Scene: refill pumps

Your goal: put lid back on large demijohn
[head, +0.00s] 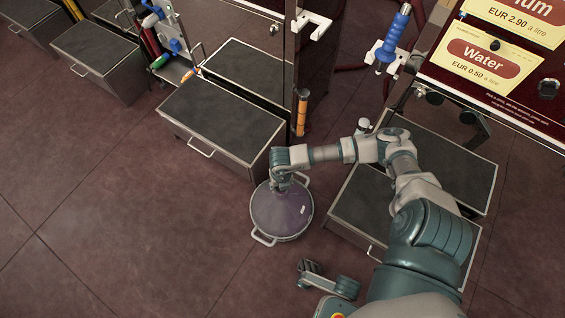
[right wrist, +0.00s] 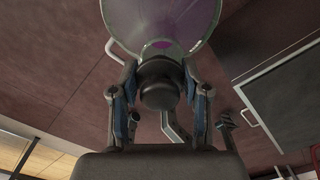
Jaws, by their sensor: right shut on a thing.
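The large demijohn (head: 283,213) is a round, purplish vessel with metal handles, standing on the floor left of the right pump's step. My right gripper (head: 284,183) is over its back edge. In the right wrist view the demijohn (right wrist: 165,15) fills the top middle. There my right gripper (right wrist: 160,92) is shut on a dark, round, capped piece, which looks like the lid (right wrist: 160,84). I cannot tell whether the lid touches the demijohn. What looks like my left gripper (head: 309,267) is low in the head view, apart from the demijohn; its fingers are unclear.
Dark-topped metal steps stand at left (head: 222,125) and right (head: 375,205). Pump cabinets with nozzles, one blue (head: 393,38), and a Water sign (head: 482,62) line the back. An orange-handled tool (head: 302,112) hangs behind the demijohn. The floor at left front is clear.

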